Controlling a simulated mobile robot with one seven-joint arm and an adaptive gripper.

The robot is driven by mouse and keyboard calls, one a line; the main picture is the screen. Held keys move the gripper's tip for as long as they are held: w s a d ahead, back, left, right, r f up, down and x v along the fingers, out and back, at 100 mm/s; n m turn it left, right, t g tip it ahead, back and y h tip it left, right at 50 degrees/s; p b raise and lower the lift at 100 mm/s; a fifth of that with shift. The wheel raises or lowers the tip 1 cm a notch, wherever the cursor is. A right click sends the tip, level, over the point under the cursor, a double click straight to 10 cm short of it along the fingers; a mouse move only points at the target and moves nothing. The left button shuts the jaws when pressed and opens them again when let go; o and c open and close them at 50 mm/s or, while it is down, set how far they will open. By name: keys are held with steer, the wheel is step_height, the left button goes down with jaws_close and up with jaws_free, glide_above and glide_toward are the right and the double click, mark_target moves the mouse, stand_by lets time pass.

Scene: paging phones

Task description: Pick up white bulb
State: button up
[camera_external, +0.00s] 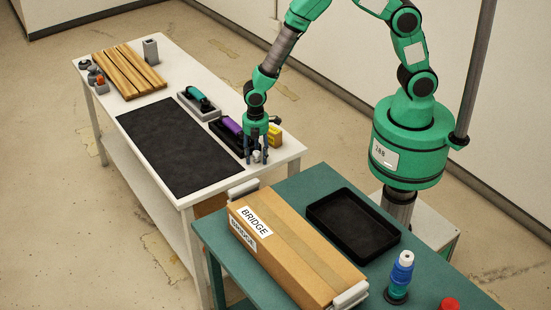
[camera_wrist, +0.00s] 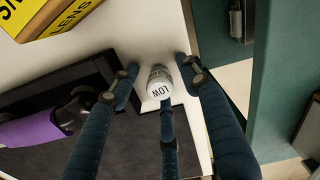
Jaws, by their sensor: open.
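The white bulb (camera_wrist: 160,83) is a small white round-topped thing with dark letters that look like "LOW". It stands on the white table near its right end, and shows small in the external view (camera_external: 257,157). My gripper (camera_external: 257,152) points down over it, with its fingers spread. In the wrist view the fingers of my gripper (camera_wrist: 161,84) stand around the bulb, to its left, right and below. They are open, with slight gaps at left and right; whether the lower finger touches the bulb I cannot tell.
A yellow box (camera_external: 274,134) stands close by my gripper. A purple phone (camera_external: 232,126) and a teal phone (camera_external: 200,97) sit in trays to the left. A black mat (camera_external: 178,147) lies on the table. A green table holds a cardboard box (camera_external: 290,248) and an empty black tray (camera_external: 352,226).

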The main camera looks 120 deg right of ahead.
mark_target(258, 152)
stand_by(0.4)
steer(key=c, duration=1.1)
steer(key=shift+r, duration=0.15)
steer(key=shift+r, duration=0.45)
steer(key=r, duration=0.1)
steer(key=r+p, duration=0.1)
steer(key=shift+s+a+r, duration=0.15)
steer(key=shift+s+r, duration=0.15)
steer(key=s+a, duration=0.2)
steer(key=s, duration=0.2)
steer(key=s+a+r+p, duration=0.1)
steer(key=s+a, duration=0.1)
steer(key=s, duration=0.3)
steer(key=s+a, duration=0.3)
steer(key=s, duration=0.1)
steer(key=shift+s+a+r, duration=0.1)
steer(key=shift+s+r, duration=0.05)
steer(key=shift+s, duration=0.15)
